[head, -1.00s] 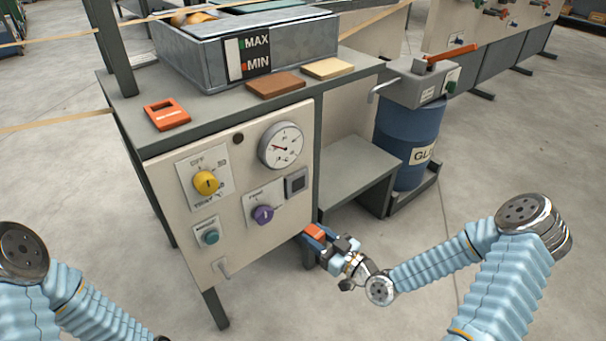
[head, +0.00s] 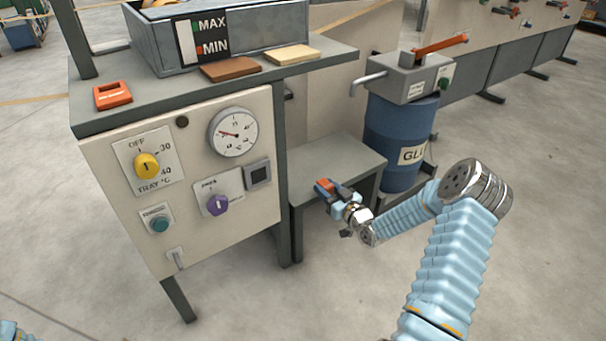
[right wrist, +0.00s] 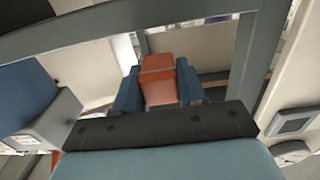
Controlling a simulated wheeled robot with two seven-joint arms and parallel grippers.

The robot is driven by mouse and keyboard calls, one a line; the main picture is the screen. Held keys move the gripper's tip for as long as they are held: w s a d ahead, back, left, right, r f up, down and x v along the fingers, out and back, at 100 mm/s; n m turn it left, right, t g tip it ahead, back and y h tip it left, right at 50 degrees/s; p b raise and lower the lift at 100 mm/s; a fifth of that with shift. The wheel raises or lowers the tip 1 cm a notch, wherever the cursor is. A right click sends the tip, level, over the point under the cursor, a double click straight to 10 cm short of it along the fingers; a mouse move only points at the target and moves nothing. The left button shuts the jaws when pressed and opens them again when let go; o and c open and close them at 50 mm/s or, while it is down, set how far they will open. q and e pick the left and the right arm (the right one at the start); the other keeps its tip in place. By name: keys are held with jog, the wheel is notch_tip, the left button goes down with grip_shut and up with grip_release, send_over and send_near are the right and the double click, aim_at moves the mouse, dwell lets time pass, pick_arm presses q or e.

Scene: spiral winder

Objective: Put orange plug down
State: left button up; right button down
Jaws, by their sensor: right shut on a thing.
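The orange plug (right wrist: 159,82) is a small orange block with a darker red-brown end. It sits between the blue fingers of my right gripper (right wrist: 158,92) in the right wrist view. In the head view my right gripper (head: 329,189) is shut on the plug (head: 325,184) at the low grey shelf (head: 325,160), right of the control panel. I cannot tell whether the plug touches the shelf. My left gripper is not in view.
A blue drum (head: 401,140) stands right of the shelf. An orange block (head: 113,95), a brown block (head: 230,69) and a tan block (head: 292,54) lie on the bench top.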

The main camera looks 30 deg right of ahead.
aim_at(304, 178)
jog(key=w, duration=0.9)
jog(key=shift+a+b, duration=0.3)
jog(key=shift+a, duration=0.05)
jog(key=w, duration=0.3)
jog(key=shift+w+a+f, duration=0.2)
jog(key=shift+w, duration=0.1)
jog(key=shift+s+f+b, duration=0.1)
jog(key=shift+f+b, duration=0.2)
jog(key=shift+f, duration=0.25)
jog(key=shift+f, duration=0.1)
